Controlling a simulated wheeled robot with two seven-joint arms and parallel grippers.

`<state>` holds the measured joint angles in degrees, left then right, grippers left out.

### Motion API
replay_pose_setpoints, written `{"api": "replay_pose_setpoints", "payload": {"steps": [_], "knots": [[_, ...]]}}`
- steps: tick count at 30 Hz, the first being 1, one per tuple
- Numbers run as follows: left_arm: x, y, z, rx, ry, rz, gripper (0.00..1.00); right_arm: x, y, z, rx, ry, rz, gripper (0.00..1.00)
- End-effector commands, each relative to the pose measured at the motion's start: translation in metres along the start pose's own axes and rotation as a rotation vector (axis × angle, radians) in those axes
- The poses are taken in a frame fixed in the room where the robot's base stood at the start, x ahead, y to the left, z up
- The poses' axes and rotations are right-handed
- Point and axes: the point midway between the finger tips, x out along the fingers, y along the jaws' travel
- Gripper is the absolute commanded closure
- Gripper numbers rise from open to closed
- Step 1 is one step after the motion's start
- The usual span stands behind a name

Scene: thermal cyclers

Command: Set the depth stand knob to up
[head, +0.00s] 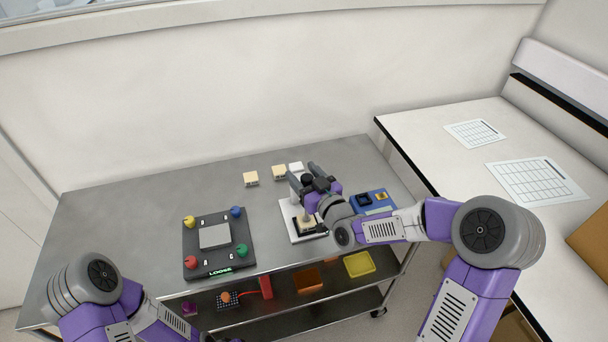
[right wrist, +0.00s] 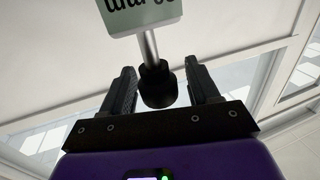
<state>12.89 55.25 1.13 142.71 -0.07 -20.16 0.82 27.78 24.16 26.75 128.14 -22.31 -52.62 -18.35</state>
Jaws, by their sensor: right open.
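The depth stand has a white base (head: 288,226) on the steel table in the head view; its upper part is largely hidden behind my right gripper (head: 305,176). In the right wrist view, a black cylindrical knob (right wrist: 158,90) on a metal shaft (right wrist: 150,47) sits between the two fingers of my right gripper (right wrist: 162,84). The fingers are open, with a gap visible on each side of the knob. A pale grey-green plate (right wrist: 143,16) with dark markings, cut off by the frame, is at the shaft's other end. My left gripper is not in view.
A dark plate with coloured knobs, marked LOOSE (head: 220,270), stands left of the stand. A blue block (head: 366,204) is close on the right. Small cream blocks (head: 251,179) lie behind. A shelf below holds a yellow tray (head: 359,264) and other items. The table's left part is clear.

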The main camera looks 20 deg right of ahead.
Motion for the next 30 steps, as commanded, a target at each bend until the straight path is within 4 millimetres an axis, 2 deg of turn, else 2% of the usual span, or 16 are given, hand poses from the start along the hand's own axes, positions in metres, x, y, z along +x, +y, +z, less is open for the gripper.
{"api": "replay_pose_setpoints", "payload": {"steps": [2, 14, 20, 27, 30], "knots": [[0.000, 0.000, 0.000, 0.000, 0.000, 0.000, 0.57, 0.000, 0.000, 0.000, 0.000, 0.000, 0.000, 0.40], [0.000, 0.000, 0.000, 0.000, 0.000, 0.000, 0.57, -0.001, 0.000, 0.000, 0.001, -0.001, 0.000, 1.00], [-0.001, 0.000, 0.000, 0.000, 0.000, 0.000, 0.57, 0.000, 0.000, -0.003, 0.000, 0.000, -0.001, 1.00], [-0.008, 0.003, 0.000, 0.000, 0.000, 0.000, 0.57, -0.001, 0.000, -0.035, -0.002, 0.001, 0.000, 1.00], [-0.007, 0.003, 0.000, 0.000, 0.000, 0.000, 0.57, -0.001, 0.000, -0.035, 0.000, 0.001, 0.000, 1.00]]}}
